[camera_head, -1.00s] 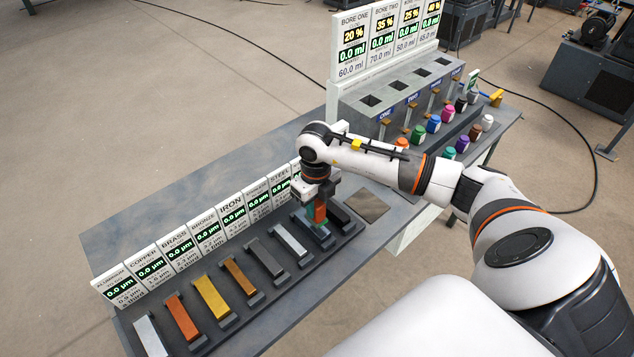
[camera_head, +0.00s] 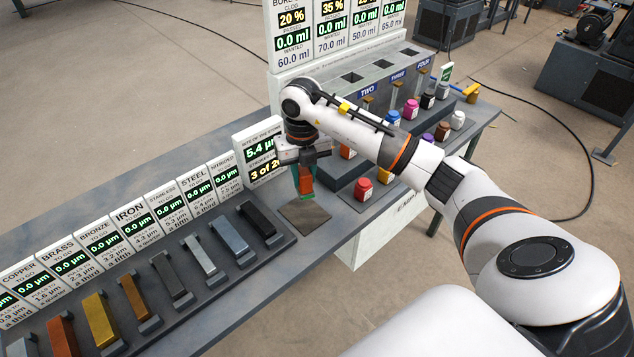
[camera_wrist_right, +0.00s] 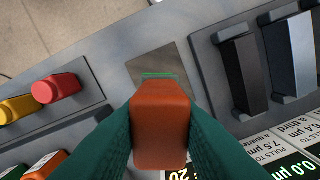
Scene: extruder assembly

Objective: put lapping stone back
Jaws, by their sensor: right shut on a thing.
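The lapping stone, an orange-red block (camera_head: 306,180) with a green edge, is upright in my right gripper (camera_head: 304,168). In the right wrist view the stone (camera_wrist_right: 160,125) sits between the two green fingers, which are shut on it. A flat grey-brown square plate (camera_head: 306,213) lies on the bench just below the stone; it also shows in the right wrist view (camera_wrist_right: 150,62), partly hidden by the stone. I cannot tell whether the stone touches the plate. My left gripper is not in view.
A dark rack (camera_head: 205,292) with several metal bars lies left of the plate, label cards behind it. A sign (camera_head: 262,160) reading 5.4 µm stands behind the plate. To the right are a red bottle (camera_head: 363,190), other coloured bottles and the grey bore block (camera_head: 352,78).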

